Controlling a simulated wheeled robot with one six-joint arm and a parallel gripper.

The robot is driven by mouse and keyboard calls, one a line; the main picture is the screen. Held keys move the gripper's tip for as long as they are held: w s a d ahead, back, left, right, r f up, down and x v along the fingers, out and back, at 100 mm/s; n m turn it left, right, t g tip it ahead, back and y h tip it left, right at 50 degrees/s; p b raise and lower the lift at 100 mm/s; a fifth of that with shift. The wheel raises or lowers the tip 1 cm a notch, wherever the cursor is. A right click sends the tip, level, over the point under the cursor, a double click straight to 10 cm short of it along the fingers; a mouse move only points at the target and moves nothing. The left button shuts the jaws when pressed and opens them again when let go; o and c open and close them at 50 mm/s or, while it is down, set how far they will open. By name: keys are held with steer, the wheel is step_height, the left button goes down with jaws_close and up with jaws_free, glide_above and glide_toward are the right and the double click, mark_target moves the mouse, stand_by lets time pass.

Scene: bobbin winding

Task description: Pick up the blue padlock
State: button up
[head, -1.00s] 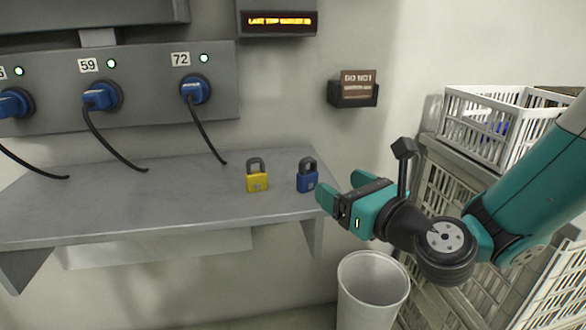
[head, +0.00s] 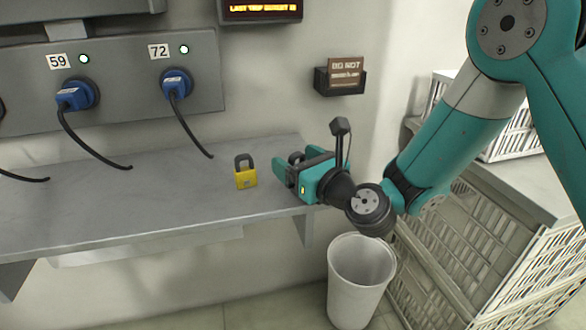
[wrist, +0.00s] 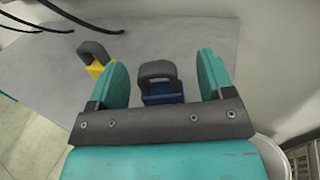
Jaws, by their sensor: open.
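The blue padlock (wrist: 158,90) with a dark shackle stands on the grey shelf (head: 140,205), between the two open teal fingers of my gripper (wrist: 163,82) in the wrist view. A gap shows on each side of it, wider on the right. In the head view my gripper (head: 283,170) is at the shelf's right end and mostly hides the blue padlock. The yellow padlock (head: 246,178) stands just left of the gripper. It also shows in the wrist view (wrist: 96,69), outside the left finger.
Blue plugs (head: 176,84) with black cables hang from the wall panel above the shelf. A white bin (head: 358,285) stands below the shelf's right end. White crates (head: 470,215) stand at the right. The shelf's left part is mostly clear.

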mark_target(298, 154)
steer(key=c, duration=1.1)
steer(key=shift+r, duration=0.15)
step_height(298, 154, up, 20)
steer(key=p, duration=1.6)
steer(key=shift+p, duration=0.3)
